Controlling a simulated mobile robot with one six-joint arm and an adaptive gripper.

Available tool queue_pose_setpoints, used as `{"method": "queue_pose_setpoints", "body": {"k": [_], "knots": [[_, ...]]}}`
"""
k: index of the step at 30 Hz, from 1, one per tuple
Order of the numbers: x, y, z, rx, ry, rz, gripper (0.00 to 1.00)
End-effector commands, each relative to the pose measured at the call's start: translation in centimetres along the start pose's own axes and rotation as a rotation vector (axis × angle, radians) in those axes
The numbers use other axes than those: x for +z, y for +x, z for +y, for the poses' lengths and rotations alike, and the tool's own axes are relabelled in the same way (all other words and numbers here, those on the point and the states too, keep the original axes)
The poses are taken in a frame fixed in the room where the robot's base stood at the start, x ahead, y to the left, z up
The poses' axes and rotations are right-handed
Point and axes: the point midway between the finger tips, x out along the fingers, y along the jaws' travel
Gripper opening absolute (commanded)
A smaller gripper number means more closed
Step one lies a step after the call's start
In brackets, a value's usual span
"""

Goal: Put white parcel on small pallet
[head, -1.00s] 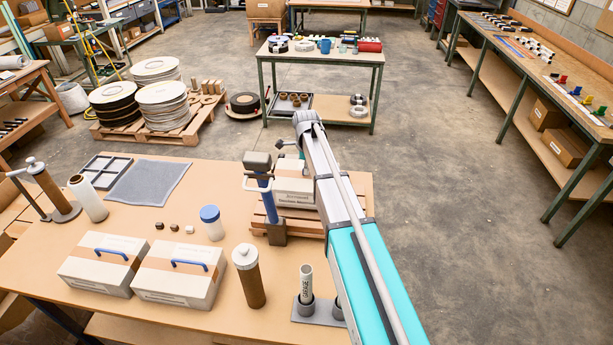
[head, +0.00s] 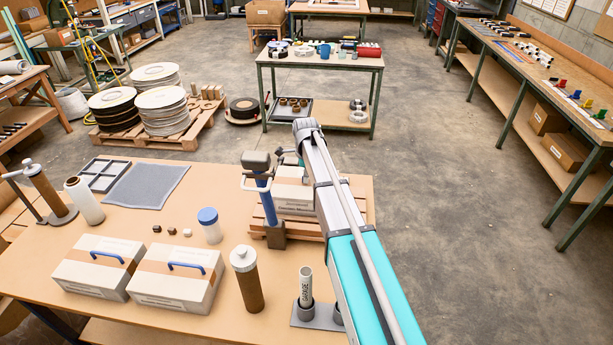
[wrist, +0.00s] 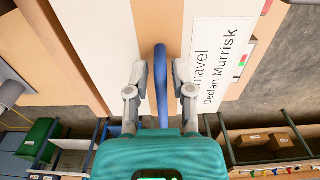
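A white parcel (head: 292,197) with a brown band sits on the small wooden pallet (head: 311,230) at the right end of the table, partly hidden by my arm and the blue press. In the wrist view the parcel's white top (wrist: 216,30) bears a printed label, and its blue handle (wrist: 161,75) runs up from my gripper. My gripper (wrist: 161,78) is open, one finger on each side of the handle, with a gap on both sides. Two similar white parcels with blue handles stand at the front left of the table, a left one (head: 92,276) and a right one (head: 170,290).
A blue and grey press (head: 265,190) stands close to the pallet's left side. A brown cartridge (head: 248,280), a blue-capped jar (head: 210,228) and a grey tube holder (head: 316,317) stand nearby on the table. The floor to the right is clear.

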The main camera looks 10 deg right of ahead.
Motion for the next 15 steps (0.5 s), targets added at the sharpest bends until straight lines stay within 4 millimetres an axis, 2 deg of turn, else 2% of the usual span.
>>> {"method": "queue_pose_setpoints", "body": {"k": [15], "knots": [[0.05, -0.21, 0.02, 0.000, -0.001, 0.000, 0.48]]}}
